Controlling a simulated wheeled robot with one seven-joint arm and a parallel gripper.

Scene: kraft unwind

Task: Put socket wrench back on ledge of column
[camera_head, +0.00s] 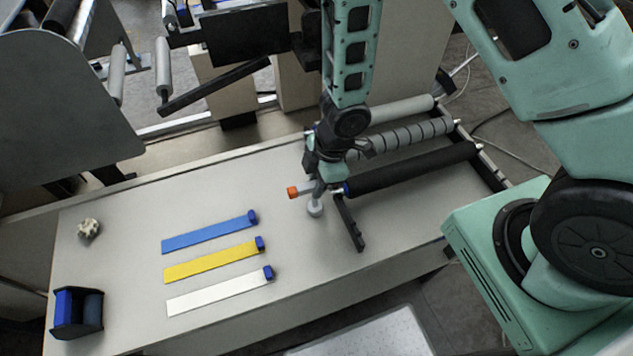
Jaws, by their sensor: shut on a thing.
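My gripper (322,178) points down over the right half of the grey table. It is shut on a slim grey tool with an orange end, which looks like the socket wrench (294,192). The orange end sticks out to the left of the fingers. A round grey part (315,208) shows just below the gripper; I cannot tell if it belongs to the wrench. The fingers and wrist hide the middle of the tool. I cannot tell for sure which part is the column or its ledge.
Blue (208,233), yellow (212,262) and white (218,291) strips lie on the table (130,205). A black roller (415,169) and grey rollers lie right of the gripper. A blue-black holder (77,313) stands at the left. A machine with rollers stands behind.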

